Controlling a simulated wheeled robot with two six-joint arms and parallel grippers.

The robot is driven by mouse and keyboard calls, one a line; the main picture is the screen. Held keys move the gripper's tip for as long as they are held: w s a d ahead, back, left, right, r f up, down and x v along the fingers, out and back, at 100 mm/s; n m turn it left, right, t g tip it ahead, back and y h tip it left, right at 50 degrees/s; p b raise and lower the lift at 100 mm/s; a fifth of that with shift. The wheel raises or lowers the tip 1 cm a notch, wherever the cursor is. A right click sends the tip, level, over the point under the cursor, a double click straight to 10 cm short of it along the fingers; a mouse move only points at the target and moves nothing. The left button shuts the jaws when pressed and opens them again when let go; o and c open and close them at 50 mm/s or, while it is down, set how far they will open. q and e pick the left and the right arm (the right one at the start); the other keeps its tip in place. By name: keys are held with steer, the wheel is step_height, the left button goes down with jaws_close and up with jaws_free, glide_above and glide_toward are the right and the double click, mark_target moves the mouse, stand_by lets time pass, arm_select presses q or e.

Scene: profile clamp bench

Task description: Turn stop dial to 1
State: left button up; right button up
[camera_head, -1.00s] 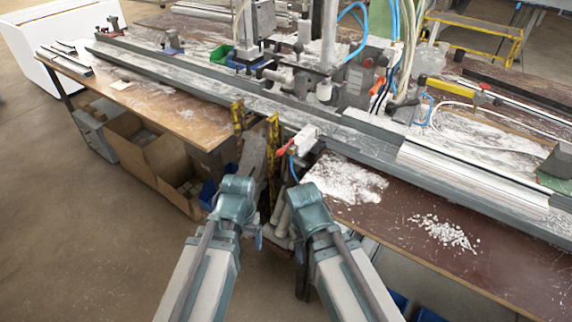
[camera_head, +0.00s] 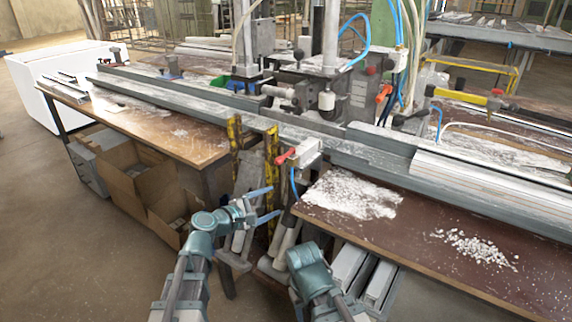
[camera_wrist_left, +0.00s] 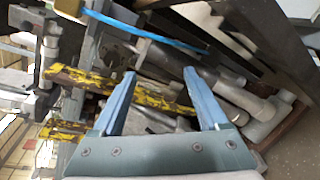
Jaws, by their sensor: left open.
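My left gripper (camera_head: 268,203) is open and empty, its two blue fingers pointing right, in front of the gap in the bench. In the left wrist view its fingers (camera_wrist_left: 160,76) spread apart, with a worn yellow bar (camera_wrist_left: 150,88) showing behind them. My right arm ends low at the centre; its fingers do not show. I cannot make out a numbered stop dial. The clamp machine (camera_head: 335,90) stands behind the rail with several dark knobs (camera_head: 298,55). A white block (camera_head: 308,151) with a red lever (camera_head: 285,157) sits at the bench's front edge, above and right of my left gripper.
A long grey rail (camera_head: 370,160) runs across the dusty bench. Yellow posts (camera_head: 272,155) stand in the gap near my left gripper. Cardboard boxes (camera_head: 135,175) are under the left tabletop. White debris (camera_head: 350,195) lies on the right tabletop (camera_head: 420,250).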

arm_select(q)
steer(key=w+a+r+n+t, duration=0.3)
steer(key=w+r+n+t, duration=0.1)
steer(key=r+n, duration=0.15)
steer(key=x, duration=1.3)
steer(key=shift+d+f+n+y, duration=0.3)
steer(key=shift+f+n, duration=0.05)
steer(key=shift+f, duration=0.3)
steer(key=shift+w, duration=0.1)
jaws_close()
steer(key=shift+m, duration=0.4)
steer(key=m, duration=1.1)
